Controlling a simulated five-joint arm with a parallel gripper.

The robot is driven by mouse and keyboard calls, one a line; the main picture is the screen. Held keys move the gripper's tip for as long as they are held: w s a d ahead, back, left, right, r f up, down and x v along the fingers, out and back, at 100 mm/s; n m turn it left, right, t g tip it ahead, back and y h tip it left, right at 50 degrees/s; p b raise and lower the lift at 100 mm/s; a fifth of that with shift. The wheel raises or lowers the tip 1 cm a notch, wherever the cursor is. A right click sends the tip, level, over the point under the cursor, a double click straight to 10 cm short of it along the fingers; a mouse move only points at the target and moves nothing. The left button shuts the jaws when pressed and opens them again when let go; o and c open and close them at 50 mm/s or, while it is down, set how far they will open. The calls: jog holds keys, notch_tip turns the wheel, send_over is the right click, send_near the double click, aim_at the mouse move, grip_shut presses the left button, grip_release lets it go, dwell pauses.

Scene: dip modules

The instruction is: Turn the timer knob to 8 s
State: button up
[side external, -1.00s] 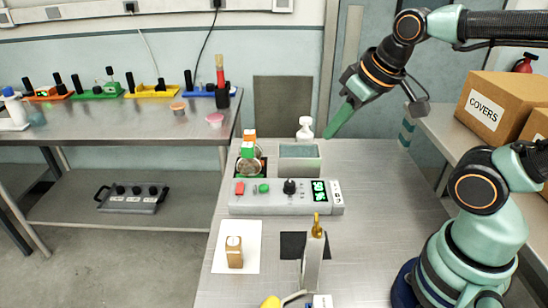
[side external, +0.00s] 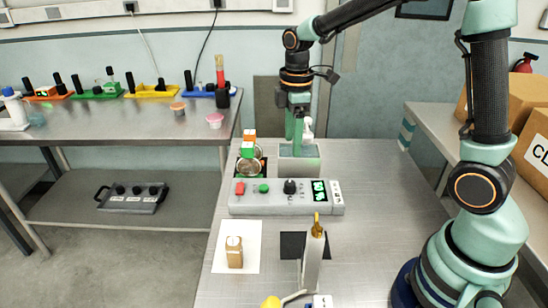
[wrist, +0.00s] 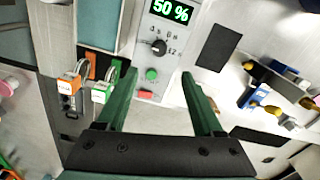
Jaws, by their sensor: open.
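The timer knob (side external: 290,187) is a small black knob on top of the grey control box (side external: 245,210). It also shows in the wrist view (wrist: 158,46), with small printed marks beside it that are hard to read. Its exact pointer direction is too small to tell. My gripper (side external: 297,145) points down, above or just behind the box near the grey tank, apart from the knob. In the wrist view its green fingers (wrist: 158,75) are open and empty, with the green button (wrist: 151,74) between them in the picture. The lit display (wrist: 170,9) reads 50 %.
A red button (side external: 240,188) sits left on the box. The grey tank (side external: 299,168) and modules with orange and green tops (side external: 248,150) stand behind it. In front are a gold-tipped tool stand (side external: 313,255), a black pad (side external: 291,246) and a brown block (side external: 234,252) on white paper.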

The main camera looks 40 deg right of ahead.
aim_at(290, 183)
jog(key=shift+n, duration=0.3)
jog(key=f, duration=1.2)
jog(key=shift+w+f, duration=0.2)
jog(key=shift+f, duration=0.2)
grip_shut()
